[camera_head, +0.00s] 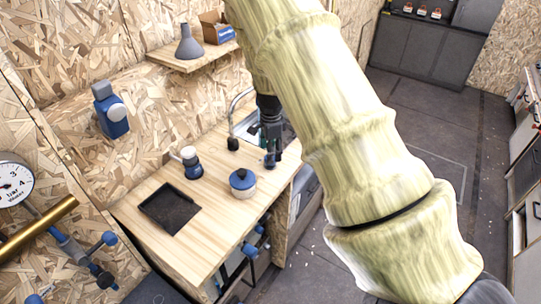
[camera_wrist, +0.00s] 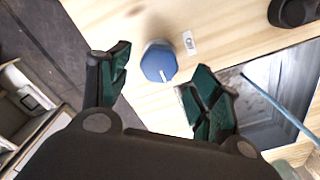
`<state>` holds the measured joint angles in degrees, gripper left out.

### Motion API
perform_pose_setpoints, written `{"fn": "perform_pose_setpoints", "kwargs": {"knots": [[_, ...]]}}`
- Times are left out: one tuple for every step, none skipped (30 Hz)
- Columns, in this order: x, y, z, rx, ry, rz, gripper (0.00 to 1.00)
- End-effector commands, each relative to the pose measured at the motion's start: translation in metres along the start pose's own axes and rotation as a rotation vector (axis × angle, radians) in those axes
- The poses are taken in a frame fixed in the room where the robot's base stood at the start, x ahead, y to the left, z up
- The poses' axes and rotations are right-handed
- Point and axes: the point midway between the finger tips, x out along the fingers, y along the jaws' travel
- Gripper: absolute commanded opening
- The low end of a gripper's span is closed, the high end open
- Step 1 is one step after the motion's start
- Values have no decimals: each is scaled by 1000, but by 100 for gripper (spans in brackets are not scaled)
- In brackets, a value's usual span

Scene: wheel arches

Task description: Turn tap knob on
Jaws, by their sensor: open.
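The tap knob (camera_wrist: 158,66) is a round blue knob with a white line on its face. It sits on the pale wood counter beside a small white label (camera_wrist: 190,43). My gripper (camera_wrist: 161,88) is open, one green-padded finger on each side of the knob in the picture. The fingers look empty, and contact with the knob cannot be told. In the head view my gripper (camera_head: 270,141) points down over the counter by the sink, and a small blue part, likely the knob (camera_head: 270,160), shows at its fingertips. The curved metal tap (camera_head: 236,100) stands behind my gripper.
The sink (camera_wrist: 263,82) lies right of the knob in the wrist view. The wooden counter (camera_head: 137,208) holds a blue-lidded pot (camera_head: 243,182), a blue-and-white item (camera_head: 188,163) and a black tray (camera_head: 168,210). Dark floor (camera_head: 438,122) is open to the right.

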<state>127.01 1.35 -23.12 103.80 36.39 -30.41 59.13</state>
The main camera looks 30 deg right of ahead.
Motion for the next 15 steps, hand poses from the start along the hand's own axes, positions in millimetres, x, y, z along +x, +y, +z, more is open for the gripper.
{"fn": "perform_pose_setpoints", "kwargs": {"knots": [[-11,-1,1,-1,0,-2,63],[-17,-1,1,-1,0,-3,63],[-24,-1,1,-1,0,-3,63],[-30,-1,1,-1,0,-3,63],[-36,-1,1,-1,-1,-3,63],[-43,-1,0,0,0,-4,63],[-48,-1,0,-1,0,-4,63],[-53,-1,0,-1,0,-3,63],[-59,-1,0,-2,0,-3,63],[-63,-1,0,-1,0,-3,63],[-67,-1,1,-1,1,-3,63],[-72,-1,1,-1,0,-2,63],[-75,-1,1,-1,0,-2,63],[-78,-1,1,0,0,-2,63],[-81,-1,1,0,-1,-2,63]]}}
